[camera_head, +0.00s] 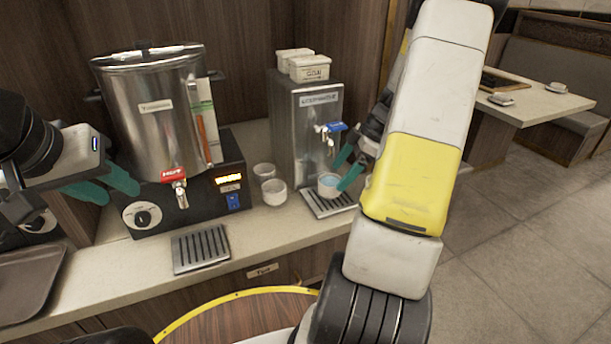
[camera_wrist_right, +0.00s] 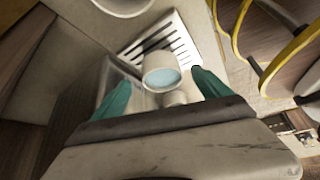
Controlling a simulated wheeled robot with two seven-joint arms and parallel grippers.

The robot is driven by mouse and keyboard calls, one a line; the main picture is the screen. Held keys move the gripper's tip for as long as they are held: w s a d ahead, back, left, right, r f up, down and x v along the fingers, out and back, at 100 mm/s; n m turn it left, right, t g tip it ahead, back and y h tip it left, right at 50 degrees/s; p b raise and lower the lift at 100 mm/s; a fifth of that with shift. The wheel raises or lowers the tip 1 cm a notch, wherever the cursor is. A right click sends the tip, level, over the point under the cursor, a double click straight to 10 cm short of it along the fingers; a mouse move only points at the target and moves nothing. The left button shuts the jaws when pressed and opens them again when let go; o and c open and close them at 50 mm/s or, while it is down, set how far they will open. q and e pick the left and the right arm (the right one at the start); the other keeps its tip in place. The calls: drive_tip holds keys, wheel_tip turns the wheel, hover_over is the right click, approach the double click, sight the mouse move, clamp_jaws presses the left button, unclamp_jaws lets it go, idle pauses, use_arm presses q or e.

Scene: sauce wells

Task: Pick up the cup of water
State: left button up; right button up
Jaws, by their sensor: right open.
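The cup of water (camera_head: 329,187) is small and white, with pale blue water in it. It stands upright on the slotted drip tray (camera_head: 318,207) under the silver dispenser's blue-handled tap. My right gripper (camera_head: 341,174) is open at the cup, its teal fingers pointing towards it. In the right wrist view the cup (camera_wrist_right: 160,60) shows between the two spread fingers (camera_wrist_right: 163,84), with visible gaps on both sides. My left gripper (camera_head: 122,196) is open and empty at the left, in front of the large steel urn.
The steel urn (camera_head: 150,130) with a red-handled tap stands on a black base (camera_head: 190,200). The silver dispenser (camera_head: 295,120) rises behind the cup. A second drip tray (camera_head: 200,248) lies on the counter's front.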

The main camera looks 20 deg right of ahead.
sight(330, 185)
drive_tip(key=x, duration=0.6)
drive_tip(key=shift+a+f, duration=0.1)
drive_tip(key=c, duration=1.7)
drive_tip(key=shift+o, duration=0.2)
